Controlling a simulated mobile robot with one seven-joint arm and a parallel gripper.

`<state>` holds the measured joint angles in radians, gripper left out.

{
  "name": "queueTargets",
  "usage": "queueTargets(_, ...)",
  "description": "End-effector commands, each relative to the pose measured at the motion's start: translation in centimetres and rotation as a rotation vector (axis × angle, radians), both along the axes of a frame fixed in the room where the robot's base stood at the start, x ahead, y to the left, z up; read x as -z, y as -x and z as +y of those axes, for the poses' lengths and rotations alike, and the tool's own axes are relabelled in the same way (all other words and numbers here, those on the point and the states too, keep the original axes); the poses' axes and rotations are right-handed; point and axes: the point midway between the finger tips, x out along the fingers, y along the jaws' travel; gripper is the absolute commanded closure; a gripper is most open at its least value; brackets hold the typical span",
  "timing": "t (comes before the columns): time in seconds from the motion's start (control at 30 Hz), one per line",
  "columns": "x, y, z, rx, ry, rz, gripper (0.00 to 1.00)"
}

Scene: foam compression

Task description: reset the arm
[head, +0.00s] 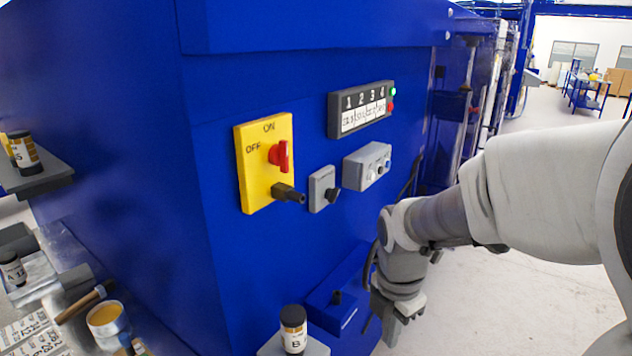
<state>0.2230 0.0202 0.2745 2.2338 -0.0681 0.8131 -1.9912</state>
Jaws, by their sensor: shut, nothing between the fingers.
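My arm reaches in from the right side of the head view. My gripper (392,325) points down at the end of the arm, low in front of the blue machine (300,235). Its fingers are shut with nothing visible between them. It hangs to the right of a small blue box with a black knob (335,308) and appears apart from it, though the exact gap is hard to tell.
The machine face carries a yellow ON/OFF panel with a red switch (281,156), a numbered display (361,109) and a grey button box (367,165). A bottle marked B (293,329) stands below. Bottles and a jar (106,318) sit at left. Open floor (500,310) lies right.

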Motion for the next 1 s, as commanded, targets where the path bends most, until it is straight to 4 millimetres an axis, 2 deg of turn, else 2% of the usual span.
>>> queueTargets(0.03,-1.1,0.5,-0.1,0.100,0.000,-0.031,1.00)
queueTargets(0.2,-4.0,2.4,-0.4,0.468,-0.034,-0.122,1.00)
queueTargets(0.5,-8.0,6.1,-0.7,1.107,-0.192,-0.263,1.00)
queueTargets(0.8,-10.7,9.9,-0.7,1.703,-0.453,-0.319,1.00)
queueTargets(1.0,-11.3,11.4,-0.7,1.946,-0.581,-0.302,1.00)
